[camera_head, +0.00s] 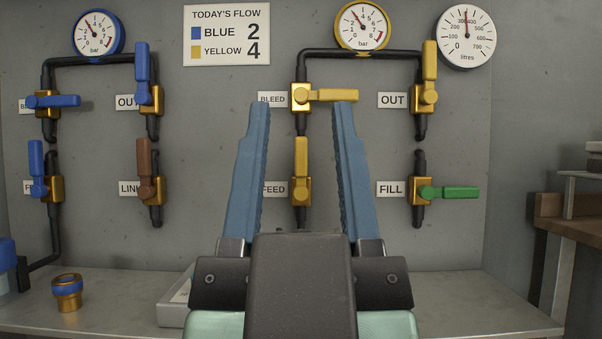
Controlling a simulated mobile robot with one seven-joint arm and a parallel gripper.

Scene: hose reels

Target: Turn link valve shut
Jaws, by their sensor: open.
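The link valve (150,168) is on the grey wall panel, lower row, left of my gripper. It has a brown lever standing upright along its black pipe, on a brass body, with a "LINK" label (130,188) partly covered by the valve. My gripper (302,108) is in the middle of the view, pointing at the panel, with its two blue fingers spread wide and nothing between them that it holds. It is well to the right of the link valve and apart from it. The yellow feed valve (301,172) shows between the fingers, behind them.
Blue-lever valves (145,78) surround the link valve above and left. Yellow bleed (325,95) and out (429,68) valves and a green fill lever (448,193) are to the right. A brass fitting (67,291) and a white tray (174,306) sit on the ledge below.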

